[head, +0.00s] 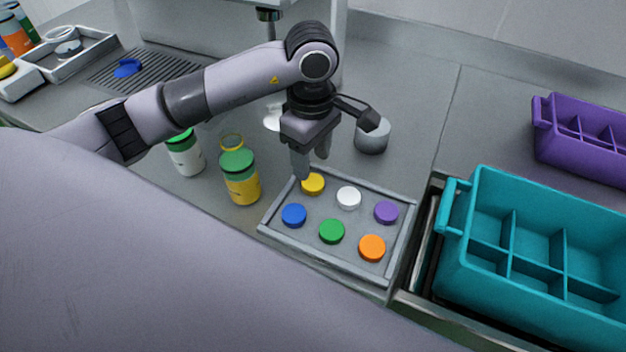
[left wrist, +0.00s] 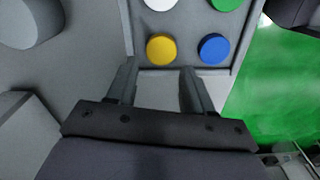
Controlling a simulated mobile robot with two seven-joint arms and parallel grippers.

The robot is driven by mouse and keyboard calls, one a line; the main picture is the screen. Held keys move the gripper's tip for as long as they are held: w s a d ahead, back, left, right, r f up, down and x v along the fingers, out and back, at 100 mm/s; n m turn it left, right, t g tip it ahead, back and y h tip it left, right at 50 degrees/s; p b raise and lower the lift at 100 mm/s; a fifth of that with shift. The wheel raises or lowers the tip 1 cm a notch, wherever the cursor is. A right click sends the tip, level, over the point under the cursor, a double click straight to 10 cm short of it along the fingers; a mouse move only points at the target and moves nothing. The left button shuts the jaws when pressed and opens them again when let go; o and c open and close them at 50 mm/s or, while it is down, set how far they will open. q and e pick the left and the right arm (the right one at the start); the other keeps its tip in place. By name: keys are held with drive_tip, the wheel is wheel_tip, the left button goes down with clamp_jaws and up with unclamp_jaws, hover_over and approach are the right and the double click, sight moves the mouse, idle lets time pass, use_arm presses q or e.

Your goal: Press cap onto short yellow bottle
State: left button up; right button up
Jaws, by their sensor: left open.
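A tray (head: 335,265) holds several loose caps. The yellow cap (head: 312,183) lies in its back-left corner, and it also shows in the left wrist view (left wrist: 161,49). My left gripper (head: 311,166) points down just above the yellow cap, open and empty. In the left wrist view the cap shows just beyond and between its fingertips (left wrist: 160,70). A bottle with a yellow rim (head: 232,142) stands left of the tray, mostly hidden behind a yellow bottle with a green cap (head: 242,188). My right gripper is out of view.
A white bottle with a green cap (head: 186,157) stands further left. A grey cylinder (head: 372,136) stands behind the tray. A teal crate (head: 478,225) and a purple crate (head: 545,130) are at the right. Blue (head: 294,215) and white (head: 348,198) caps flank the yellow one.

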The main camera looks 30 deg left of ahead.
sight(312, 181)
use_arm(q)
drive_tip(key=shift+d+f+p, duration=0.1)
drive_tip(key=shift+f+p, duration=0.55)
drive_tip(key=shift+f, duration=2)
drive_tip(key=shift+c, duration=0.3)
drive_tip(key=c, duration=0.6)
